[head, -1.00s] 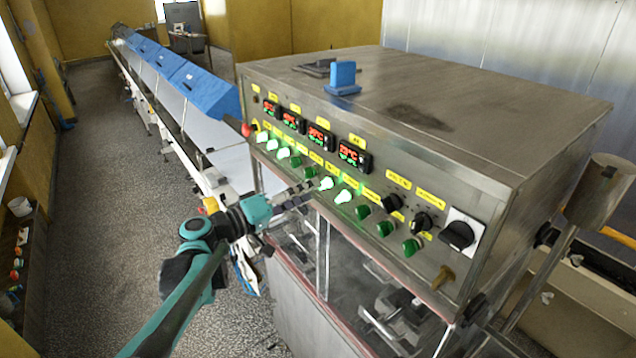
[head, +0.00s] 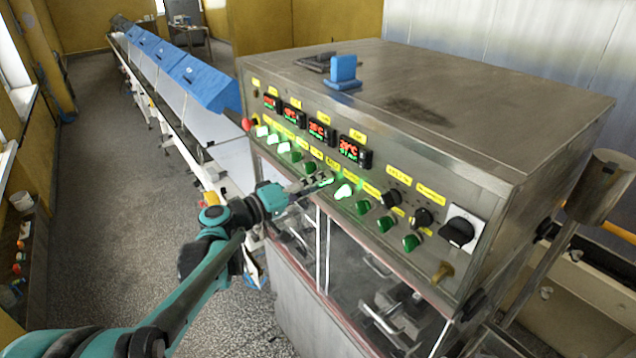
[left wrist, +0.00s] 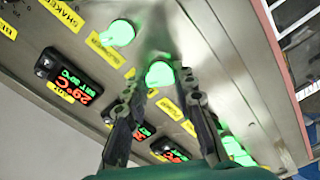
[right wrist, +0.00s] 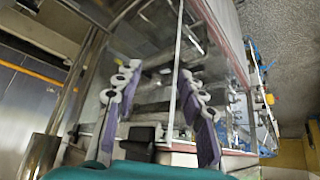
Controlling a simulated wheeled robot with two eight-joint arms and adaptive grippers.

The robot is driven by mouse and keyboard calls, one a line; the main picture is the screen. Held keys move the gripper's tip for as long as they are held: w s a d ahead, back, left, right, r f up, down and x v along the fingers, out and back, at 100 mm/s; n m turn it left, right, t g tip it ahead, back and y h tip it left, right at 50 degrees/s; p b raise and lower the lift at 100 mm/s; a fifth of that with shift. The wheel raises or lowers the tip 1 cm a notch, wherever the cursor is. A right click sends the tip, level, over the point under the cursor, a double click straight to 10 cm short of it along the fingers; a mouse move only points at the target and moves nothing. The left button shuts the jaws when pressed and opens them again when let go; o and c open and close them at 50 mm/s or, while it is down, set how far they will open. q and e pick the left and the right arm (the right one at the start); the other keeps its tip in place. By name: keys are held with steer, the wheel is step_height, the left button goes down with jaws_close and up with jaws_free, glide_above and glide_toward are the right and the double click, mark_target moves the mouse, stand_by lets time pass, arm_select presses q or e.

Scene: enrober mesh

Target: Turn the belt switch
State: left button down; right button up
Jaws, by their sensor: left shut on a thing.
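The control panel (head: 290,165) of the metal machine carries a row of green knobs, some lit and some dark. My left gripper (head: 318,183) is at a lit green knob (head: 326,180) near the middle of the row. In the left wrist view its fingers (left wrist: 160,90) are on either side of that lit knob (left wrist: 160,72), shut on it. Another lit knob (left wrist: 118,32) sits beside it. I cannot read which label belongs to the held knob. My right gripper (right wrist: 160,95) shows only in its wrist view, with its fingers apart and nothing between them.
Black rotary knobs (head: 421,217) and a large black switch (head: 458,232) are at the panel's right. Red-green displays (head: 321,132) line its upper part, and a red button (head: 247,124) is at its left end. A conveyor with blue covers (head: 205,82) runs away behind.

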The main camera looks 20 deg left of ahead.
arm_select(q)
steer(key=shift+n, duration=0.3)
steer(key=n+b, duration=0.2)
steer(key=n, duration=0.9)
steer(key=shift+f+b, duration=0.1)
steer(key=shift+b, duration=0.25)
steer(key=shift+n, duration=0.3)
steer(key=c, duration=1.2)
jaws_free()
steer(key=shift+s+a, duration=0.1)
